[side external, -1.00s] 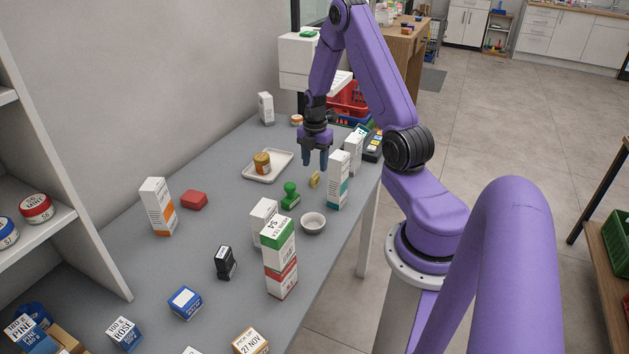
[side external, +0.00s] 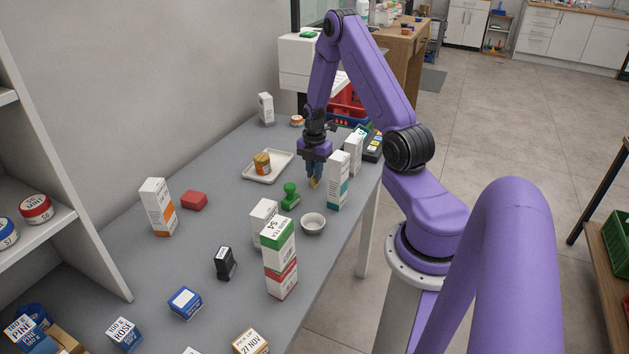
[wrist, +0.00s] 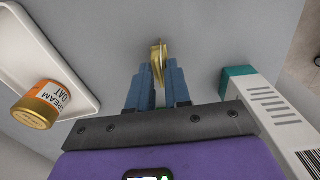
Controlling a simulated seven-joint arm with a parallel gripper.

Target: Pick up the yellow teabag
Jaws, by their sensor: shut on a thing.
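The yellow teabag (wrist: 158,60) is between the blue fingertips of my gripper (wrist: 158,72) in the wrist view, and it sticks out past them. In the side view my gripper (side external: 314,176) is low over the grey counter, shut on the teabag (side external: 314,183), whose lower part shows below the fingers. The teabag is at or very near the counter top; I cannot tell whether it touches it.
A white box with a teal base (side external: 338,182) stands close on the right of my gripper. A white tray (side external: 283,158) with an orange jar (side external: 262,163) lies to the left. A green stamp (side external: 290,197) and a white bowl (side external: 313,223) stand in front.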

